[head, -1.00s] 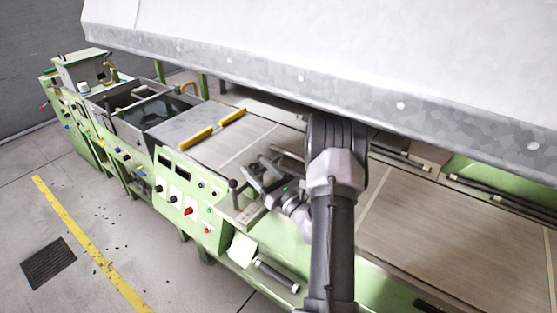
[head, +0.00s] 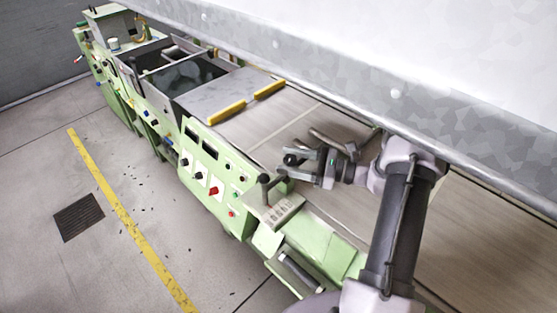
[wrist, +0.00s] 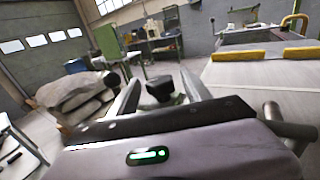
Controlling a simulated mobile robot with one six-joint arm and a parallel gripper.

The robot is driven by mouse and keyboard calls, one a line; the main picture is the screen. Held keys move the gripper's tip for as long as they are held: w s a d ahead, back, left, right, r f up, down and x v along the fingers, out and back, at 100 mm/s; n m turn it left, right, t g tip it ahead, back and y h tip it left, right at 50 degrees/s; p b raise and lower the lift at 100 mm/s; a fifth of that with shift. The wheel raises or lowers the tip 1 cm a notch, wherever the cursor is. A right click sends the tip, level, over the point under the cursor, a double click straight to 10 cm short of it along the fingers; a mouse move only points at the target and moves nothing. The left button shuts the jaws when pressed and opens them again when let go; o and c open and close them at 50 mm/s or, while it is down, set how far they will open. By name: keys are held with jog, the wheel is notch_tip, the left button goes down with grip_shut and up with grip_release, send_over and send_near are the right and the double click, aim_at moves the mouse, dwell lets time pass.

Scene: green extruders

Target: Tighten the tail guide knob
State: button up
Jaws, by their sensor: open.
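My gripper (head: 289,166) is over the near side of the machine's belt in the head view, pointing left. Its two fingers are apart, with nothing clasped between them. A black knob (wrist: 160,89) shows in the gap between the fingers in the wrist view, ahead of the gripper; I take it for the tail guide knob. In the head view, a black-topped upright handle (head: 264,179) stands at the machine's near edge, just left of and below the fingertips. I cannot tell whether any finger touches the knob.
The green control panel (head: 207,168) lies left of the gripper. Yellow bars (head: 226,112) sit on the grey plate beyond. A grey rod (wrist: 291,124) is close on the right in the wrist view. A large pale metal hood (head: 400,55) overhangs the arm.

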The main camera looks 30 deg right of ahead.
jog(key=shift+x, duration=1.7)
grip_shut()
jog(key=shift+w+d+m+t+h, duration=0.1)
jog(key=shift+m+t+h, duration=0.3)
jog(key=shift+t, duration=0.1)
jog(key=shift+w+d+m+t+h, duration=0.2)
jog(key=shift+m+t+h, duration=0.6)
jog(key=shift+h, duration=0.35)
jog(key=shift+w+d+m+t+h, duration=0.1)
jog(key=shift+d+m+t+h, duration=0.15)
jog(key=shift+m+t+h, duration=0.6)
jog(key=shift+w+d+m+t+h, duration=0.2)
jog(key=shift+m+t+h, duration=0.35)
jog(key=shift+m+h, duration=0.65)
jog(key=shift+h, duration=0.4)
